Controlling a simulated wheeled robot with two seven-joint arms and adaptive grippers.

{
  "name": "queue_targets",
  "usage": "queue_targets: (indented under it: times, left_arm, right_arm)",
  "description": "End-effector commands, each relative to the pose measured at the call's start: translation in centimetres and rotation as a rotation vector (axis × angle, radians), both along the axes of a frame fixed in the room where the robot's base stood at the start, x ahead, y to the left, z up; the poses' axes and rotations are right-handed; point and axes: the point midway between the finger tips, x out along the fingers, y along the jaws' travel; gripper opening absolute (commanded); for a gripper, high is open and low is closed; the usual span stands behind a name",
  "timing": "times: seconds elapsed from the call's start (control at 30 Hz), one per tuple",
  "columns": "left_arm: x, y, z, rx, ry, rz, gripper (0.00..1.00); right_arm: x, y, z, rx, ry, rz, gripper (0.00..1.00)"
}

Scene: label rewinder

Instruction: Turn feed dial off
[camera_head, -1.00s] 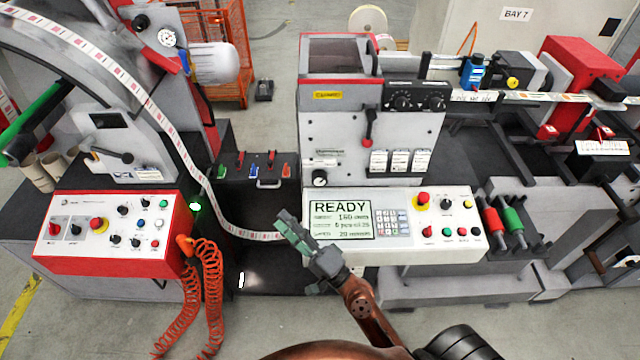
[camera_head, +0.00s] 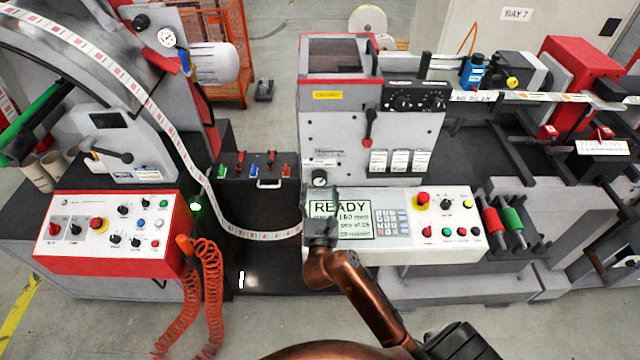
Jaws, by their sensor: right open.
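A round black dial with a pale mark (camera_head: 320,178) sits low on the grey front of the middle machine (camera_head: 345,130), just above the READY screen (camera_head: 355,220). Its label is too small to read, so I cannot tell for sure that it is the feed dial. My right gripper (camera_head: 320,198) is open and empty, in front of the left part of the screen. Its fingers point up toward this dial, just below it in the picture; whether they touch is unclear. My left gripper is not in view.
Two more black dials (camera_head: 420,101) sit on the box above, and a red-knobbed lever (camera_head: 368,130) is nearby. Right of the screen are a keypad (camera_head: 391,222) and a red button (camera_head: 423,198). A red control panel (camera_head: 110,234) stands at left. A label web (camera_head: 215,208) loops close by.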

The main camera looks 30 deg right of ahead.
Motion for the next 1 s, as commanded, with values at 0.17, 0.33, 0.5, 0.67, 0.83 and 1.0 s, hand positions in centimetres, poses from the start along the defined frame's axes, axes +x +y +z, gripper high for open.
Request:
queue_targets:
  times: [0.17,0.33,0.5,0.67,0.83,1.0]
  left_arm:
    - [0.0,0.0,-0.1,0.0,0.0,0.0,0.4]
    - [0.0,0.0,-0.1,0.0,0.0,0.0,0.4]
    - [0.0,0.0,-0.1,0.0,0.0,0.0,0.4]
    - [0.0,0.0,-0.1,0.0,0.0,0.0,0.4]
    - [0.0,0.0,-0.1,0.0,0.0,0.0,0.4]
    - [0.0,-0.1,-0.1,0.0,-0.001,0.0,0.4]
  right_arm:
    - [2.1,-1.3,0.0,-0.003,-0.001,0.001,0.54]
    - [2.9,-1.8,0.0,-0.001,-0.001,0.002,0.54]
    - [3.0,-1.8,0.0,-0.001,-0.001,0.002,0.54]
    - [3.0,-1.8,0.0,-0.001,0.0,0.001,0.5]
    - [3.0,-1.8,0.0,-0.001,0.0,0.001,0.38]
    - [3.0,-1.8,0.0,-0.001,0.0,0.001,0.26]
